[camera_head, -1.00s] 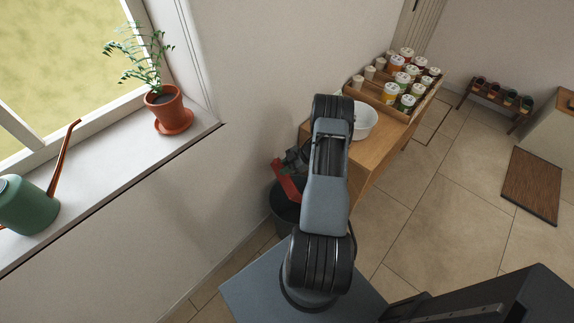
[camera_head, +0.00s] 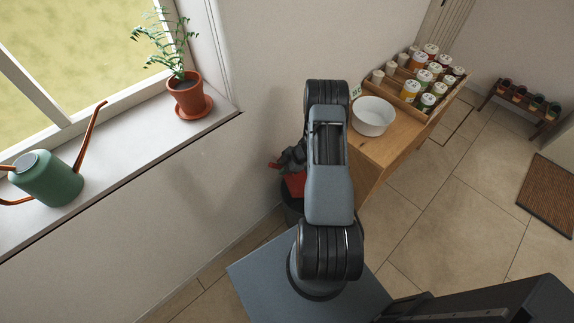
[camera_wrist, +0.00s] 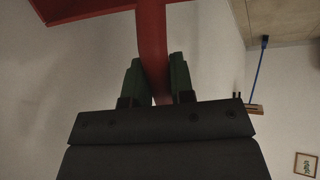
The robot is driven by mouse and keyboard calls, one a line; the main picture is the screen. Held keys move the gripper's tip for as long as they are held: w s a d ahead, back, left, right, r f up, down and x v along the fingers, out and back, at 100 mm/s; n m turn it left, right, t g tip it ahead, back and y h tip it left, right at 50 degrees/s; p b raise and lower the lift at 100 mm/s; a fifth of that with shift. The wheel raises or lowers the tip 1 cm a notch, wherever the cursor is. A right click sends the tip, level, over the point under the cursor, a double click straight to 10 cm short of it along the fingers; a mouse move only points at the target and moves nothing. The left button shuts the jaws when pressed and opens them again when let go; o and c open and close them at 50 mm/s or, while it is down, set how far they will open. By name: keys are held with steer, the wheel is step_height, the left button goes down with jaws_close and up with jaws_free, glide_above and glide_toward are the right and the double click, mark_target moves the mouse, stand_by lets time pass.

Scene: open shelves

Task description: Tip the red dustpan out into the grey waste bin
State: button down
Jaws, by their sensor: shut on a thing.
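My gripper (camera_head: 287,160) is shut on the handle of the red dustpan (camera_head: 295,184). In the wrist view the fingers (camera_wrist: 157,80) stand on both sides of the red handle (camera_wrist: 152,40), and part of the pan crosses the top edge. In the head view the dustpan is over the dark grey waste bin (camera_head: 291,213), beside the wall. My arm hides much of the pan and bin. I cannot see the bin's inside or whether anything lies in the pan.
A wooden table (camera_head: 385,145) right of my arm holds a white bowl (camera_head: 373,116) and a tray of several jars (camera_head: 420,95). The windowsill (camera_head: 120,160) at left bears a green watering can (camera_head: 48,180) and a potted plant (camera_head: 187,95). Tiled floor lies open at right.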

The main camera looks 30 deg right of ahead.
steer(key=shift+w+a+f+h, duration=0.15)
steer(key=shift+a+f+h, duration=0.15)
steer(key=shift+a+f, duration=0.25)
steer(key=w+a+f+g+h+b, duration=0.1)
steer(key=a+f+h+b, duration=0.3)
steer(key=a+f+b, duration=0.1)
steer(key=shift+a+f+h+b, duration=0.4)
steer(key=shift+f+b, duration=0.1)
steer(key=shift+f, duration=0.7)
steer(key=shift+w, duration=0.1)
step_height(320, 180, up, 8)
steer(key=p, duration=0.8)
steer(key=shift+p, duration=0.35)
